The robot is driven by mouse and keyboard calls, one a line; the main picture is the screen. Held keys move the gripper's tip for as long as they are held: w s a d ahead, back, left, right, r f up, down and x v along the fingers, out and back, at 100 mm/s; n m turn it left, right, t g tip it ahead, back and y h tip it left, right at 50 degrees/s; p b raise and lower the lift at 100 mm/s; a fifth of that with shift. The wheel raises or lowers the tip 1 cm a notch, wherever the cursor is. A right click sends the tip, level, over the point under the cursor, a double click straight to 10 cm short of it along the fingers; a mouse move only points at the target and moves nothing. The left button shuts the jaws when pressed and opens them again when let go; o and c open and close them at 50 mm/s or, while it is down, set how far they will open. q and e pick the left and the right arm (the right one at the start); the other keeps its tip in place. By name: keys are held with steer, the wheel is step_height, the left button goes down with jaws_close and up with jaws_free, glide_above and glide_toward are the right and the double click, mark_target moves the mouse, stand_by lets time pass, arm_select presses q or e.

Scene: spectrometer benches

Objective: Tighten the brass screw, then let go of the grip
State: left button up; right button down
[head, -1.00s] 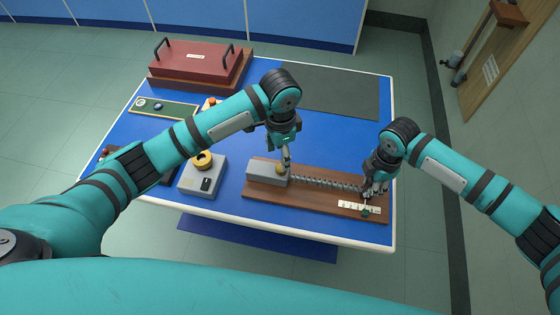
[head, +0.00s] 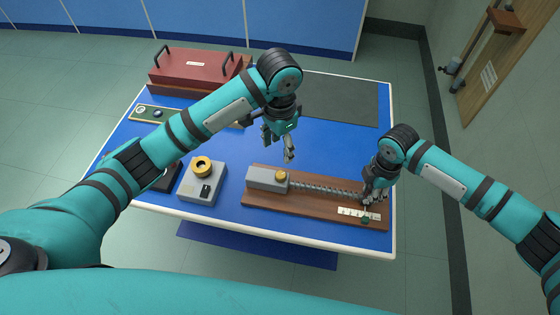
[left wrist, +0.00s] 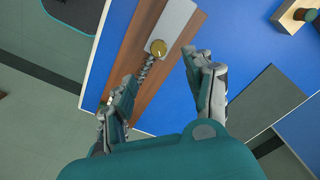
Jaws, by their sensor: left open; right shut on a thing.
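The brass screw (head: 282,175) sits on the end of a grey block (head: 262,178) on a brown wooden board (head: 310,212). In the left wrist view, the brass screw (left wrist: 159,48) shows beyond the fingertips. My left gripper (head: 278,147) is open and empty, above and apart from the screw. Its two fingers (left wrist: 160,75) are spread in the left wrist view. A coiled metal spring (head: 325,190) runs from the block to my right gripper (head: 371,194). The right gripper is shut at the spring's right end; its fingers hide the grip.
A pale scale strip (head: 358,214) lies on the board below the right gripper. A grey box with a yellow ring (head: 202,183) stands left of the board. A red lidded case (head: 196,68) and a dark mat (head: 330,97) lie at the back.

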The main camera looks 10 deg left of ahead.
mark_target(281, 173)
steer(key=shift+d+f, duration=0.1)
steer(key=shift+d, duration=0.05)
arm_select(q)
step_height(281, 173, down, 12)
steer(key=n, duration=1.1)
steer(key=shift+d+f, duration=0.1)
steer(key=shift+d, duration=0.05)
steer(key=shift+w, duration=0.1)
jaws_close()
